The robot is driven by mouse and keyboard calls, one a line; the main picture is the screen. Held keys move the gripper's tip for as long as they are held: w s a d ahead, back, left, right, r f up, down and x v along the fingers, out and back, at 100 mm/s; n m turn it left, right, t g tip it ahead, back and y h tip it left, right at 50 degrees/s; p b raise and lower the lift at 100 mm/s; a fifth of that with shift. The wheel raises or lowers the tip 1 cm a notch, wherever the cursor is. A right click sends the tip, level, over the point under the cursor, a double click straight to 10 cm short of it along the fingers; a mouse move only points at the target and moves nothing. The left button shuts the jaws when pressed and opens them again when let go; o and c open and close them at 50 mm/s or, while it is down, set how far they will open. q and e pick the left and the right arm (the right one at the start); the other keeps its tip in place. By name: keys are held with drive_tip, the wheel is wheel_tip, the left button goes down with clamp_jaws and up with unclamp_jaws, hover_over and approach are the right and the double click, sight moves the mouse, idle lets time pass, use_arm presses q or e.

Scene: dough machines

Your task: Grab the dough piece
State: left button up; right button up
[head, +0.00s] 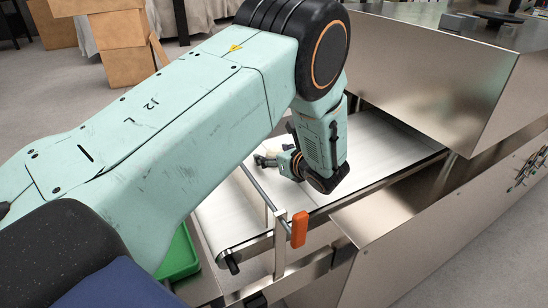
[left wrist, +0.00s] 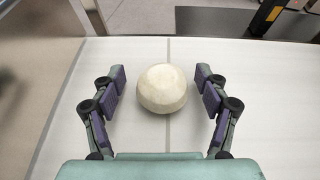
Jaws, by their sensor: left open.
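The dough piece (left wrist: 162,88) is a round, cream-coloured ball on the white conveyor belt (left wrist: 75,120). In the left wrist view it sits between the spread fingers of my left gripper (left wrist: 161,80), with a gap on each side, so the pads do not touch it. My left gripper is open. In the head view my left arm reaches over the belt (head: 375,150), and my left gripper (head: 277,160) is low over it, partly hidden by the wrist. The dough is small and hard to make out there. My right gripper is not in view.
A steel machine housing (head: 440,75) stands over the belt's far right end. A rail with an orange handle (head: 299,229) crosses near the belt's front end. A green crate (head: 180,255) is below left. Cardboard boxes (head: 120,45) stand at the back left.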

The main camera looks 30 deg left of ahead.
use_arm(q)
drive_tip(key=shift+w+d, duration=0.15)
drive_tip(key=shift+d, duration=0.15)
drive_tip(key=c, duration=0.3)
drive_tip(key=shift+a, duration=0.2)
drive_tip(key=c, duration=0.5)
drive_tip(key=shift+d, duration=0.1)
drive_tip(key=c, duration=0.5)
drive_tip(key=shift+r, duration=0.1)
